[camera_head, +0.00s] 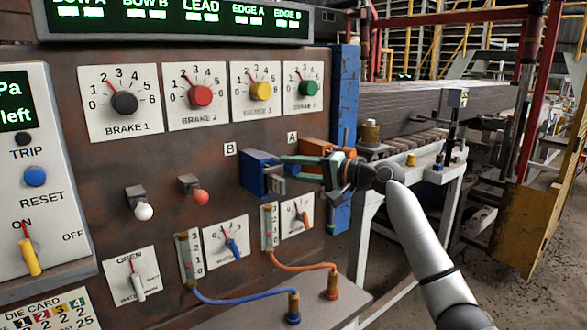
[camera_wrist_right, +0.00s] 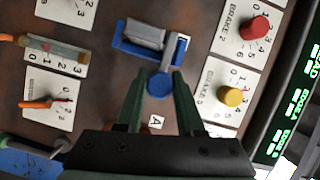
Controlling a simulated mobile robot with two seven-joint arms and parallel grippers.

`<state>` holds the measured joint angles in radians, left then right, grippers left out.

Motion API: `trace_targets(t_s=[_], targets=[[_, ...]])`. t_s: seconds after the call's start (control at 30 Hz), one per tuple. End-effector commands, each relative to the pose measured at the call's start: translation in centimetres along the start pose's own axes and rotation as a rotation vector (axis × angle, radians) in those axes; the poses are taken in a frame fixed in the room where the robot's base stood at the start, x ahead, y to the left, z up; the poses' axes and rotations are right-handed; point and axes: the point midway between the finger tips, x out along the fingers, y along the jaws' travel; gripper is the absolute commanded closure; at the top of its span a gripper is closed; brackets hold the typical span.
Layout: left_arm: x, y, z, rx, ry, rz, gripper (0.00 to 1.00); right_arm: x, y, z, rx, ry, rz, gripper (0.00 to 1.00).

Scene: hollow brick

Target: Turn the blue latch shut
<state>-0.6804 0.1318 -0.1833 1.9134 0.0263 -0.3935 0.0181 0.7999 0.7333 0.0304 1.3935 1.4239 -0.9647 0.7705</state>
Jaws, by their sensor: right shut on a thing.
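The blue latch (camera_head: 258,172) is mounted on the brown panel beside the letter B in the head view. In the wrist view it shows a blue base (camera_wrist_right: 122,48), a grey block and a grey arm ending in a round blue knob (camera_wrist_right: 160,84). My right gripper (camera_head: 284,166) reaches the latch from the right. In the wrist view, its two green fingertips (camera_wrist_right: 162,78) are on either side of the blue knob, shut on it. In the head view the fingers partly cover the latch. My left gripper is not in view.
An orange latch (camera_head: 318,146) by the letter A is just behind my right gripper. Dials with red (camera_head: 200,95), yellow (camera_head: 261,91) and green (camera_head: 307,88) knobs sit above. Blue (camera_head: 250,300) and orange (camera_head: 305,267) hoses run below. A blue post (camera_head: 345,95) edges the panel.

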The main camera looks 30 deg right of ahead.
Motion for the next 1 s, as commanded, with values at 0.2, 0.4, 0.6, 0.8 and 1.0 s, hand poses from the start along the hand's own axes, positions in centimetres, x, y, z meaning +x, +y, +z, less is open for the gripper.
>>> trace_targets(t_s=[0.2, 0.4, 0.6, 0.8, 1.0], targets=[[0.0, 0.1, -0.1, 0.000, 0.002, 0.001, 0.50, 0.0, 0.1, 0.0, -0.002, -0.001, 0.003, 0.51], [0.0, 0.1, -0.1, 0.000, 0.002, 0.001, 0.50, 0.0, 0.1, 0.0, -0.001, 0.000, 0.001, 0.51], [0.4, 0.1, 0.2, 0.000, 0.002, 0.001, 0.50, -1.6, 0.3, -0.1, -0.002, 0.002, 0.003, 0.51], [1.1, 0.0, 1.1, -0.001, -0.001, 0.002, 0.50, -5.8, 0.5, 0.0, -0.004, 0.002, 0.005, 0.51], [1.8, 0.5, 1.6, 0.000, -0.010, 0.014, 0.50, -9.9, 0.4, 0.1, -0.002, 0.001, 0.005, 0.51]])
